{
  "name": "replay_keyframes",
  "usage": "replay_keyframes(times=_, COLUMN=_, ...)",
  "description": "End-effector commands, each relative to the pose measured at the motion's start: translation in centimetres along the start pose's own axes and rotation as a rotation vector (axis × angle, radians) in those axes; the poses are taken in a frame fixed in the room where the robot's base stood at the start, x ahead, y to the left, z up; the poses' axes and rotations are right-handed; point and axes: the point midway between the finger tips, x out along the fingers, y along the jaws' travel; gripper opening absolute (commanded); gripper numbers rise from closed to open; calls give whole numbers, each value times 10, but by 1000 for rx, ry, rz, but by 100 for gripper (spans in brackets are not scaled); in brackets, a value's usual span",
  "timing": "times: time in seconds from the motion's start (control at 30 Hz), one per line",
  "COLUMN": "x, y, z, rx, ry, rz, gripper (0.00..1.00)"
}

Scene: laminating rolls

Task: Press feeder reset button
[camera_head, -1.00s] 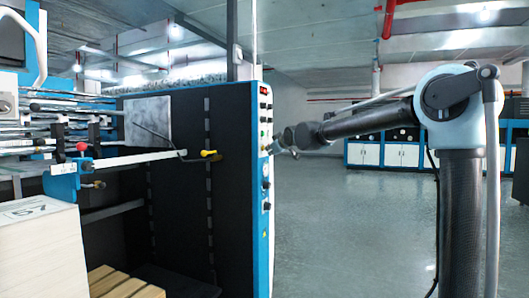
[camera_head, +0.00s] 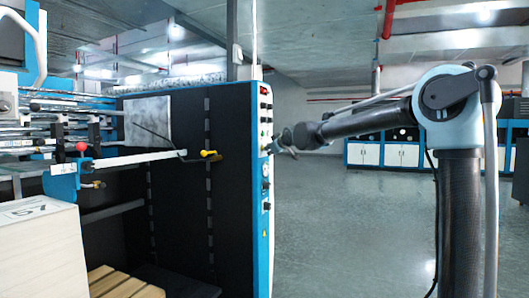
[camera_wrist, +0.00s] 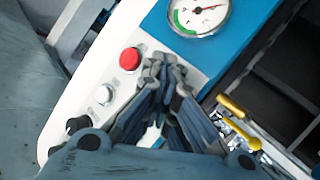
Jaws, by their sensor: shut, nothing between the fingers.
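The control panel (camera_head: 265,120) is a narrow white strip with a blue edge on the corner of the dark machine. In the wrist view a red button (camera_wrist: 130,58), a silver-white button (camera_wrist: 104,95) and a black knob (camera_wrist: 77,124) sit in a row on the white panel (camera_wrist: 57,128). No readable label shows which one is the feeder reset. My gripper (camera_wrist: 164,60) is shut and empty, its tips in front of the panel just right of the red button. Contact cannot be told. In the head view my gripper (camera_head: 274,148) is at the panel's right side, about mid-height.
A round gauge (camera_wrist: 200,14) sits on blue metal above the tips. Yellow-handled parts (camera_wrist: 231,105) are to their right. In the head view, a paper stack (camera_head: 40,250) stands at lower left. The grey floor (camera_head: 340,230) right of the machine is clear.

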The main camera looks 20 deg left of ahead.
Motion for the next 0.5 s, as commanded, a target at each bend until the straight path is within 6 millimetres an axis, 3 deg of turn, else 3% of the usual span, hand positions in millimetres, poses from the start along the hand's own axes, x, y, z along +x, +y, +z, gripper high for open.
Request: replay_keyframes(times=0.5, x=-11, y=8, z=8, rx=0, ry=0, rz=0, gripper=0)
